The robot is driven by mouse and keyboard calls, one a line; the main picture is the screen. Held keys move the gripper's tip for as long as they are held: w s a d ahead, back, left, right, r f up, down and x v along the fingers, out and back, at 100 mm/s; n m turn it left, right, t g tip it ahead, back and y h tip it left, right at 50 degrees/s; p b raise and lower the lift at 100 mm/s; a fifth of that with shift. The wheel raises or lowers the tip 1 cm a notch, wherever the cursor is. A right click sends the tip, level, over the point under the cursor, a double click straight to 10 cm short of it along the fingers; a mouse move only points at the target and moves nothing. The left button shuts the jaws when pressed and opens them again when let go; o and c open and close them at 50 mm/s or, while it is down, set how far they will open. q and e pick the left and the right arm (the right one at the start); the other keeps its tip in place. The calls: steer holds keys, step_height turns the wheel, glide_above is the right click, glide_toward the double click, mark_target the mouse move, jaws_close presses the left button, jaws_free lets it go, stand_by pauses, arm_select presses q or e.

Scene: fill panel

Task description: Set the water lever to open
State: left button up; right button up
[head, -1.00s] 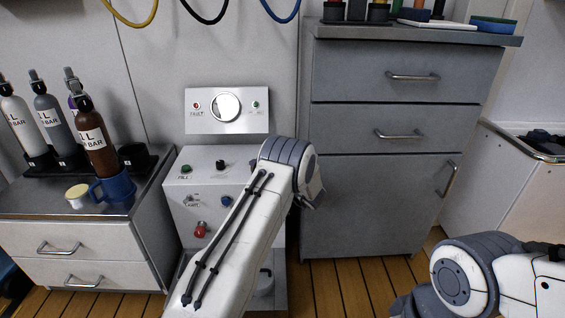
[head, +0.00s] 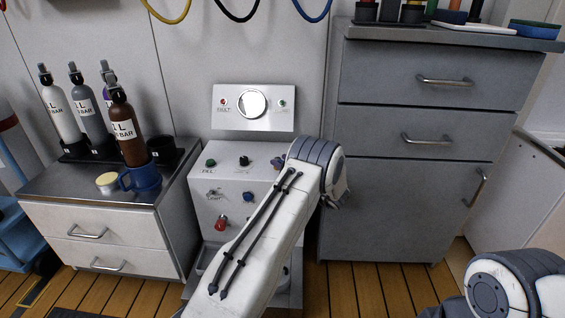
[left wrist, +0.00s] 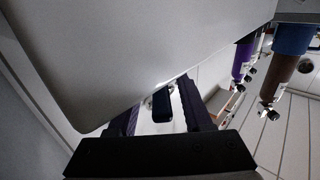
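The fill panel (head: 203,182) is a white box with a green button (head: 210,163), a black knob (head: 244,161), a blue knob (head: 248,197) and a red knob (head: 221,223). A blue-grey control (head: 278,162) at its upper right is partly hidden by my left arm; I cannot read its label or tell whether it is the water lever. My left gripper (left wrist: 160,97) shows two dark fingers apart in the left wrist view. A small dark blue piece (left wrist: 162,106) appears between them; contact cannot be told. My right gripper is out of view.
A gauge plate (head: 252,103) is on the wall above the panel. Left of it is a cabinet (head: 98,222) with several bottles and a blue mug (head: 143,178). A grey drawer cabinet (head: 415,210) stands close on the right. Wooden floor shows below.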

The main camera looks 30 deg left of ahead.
arm_select(q)
steer(key=p+v, duration=0.4)
steer(key=v, duration=0.6)
steer(key=shift+d, duration=0.1)
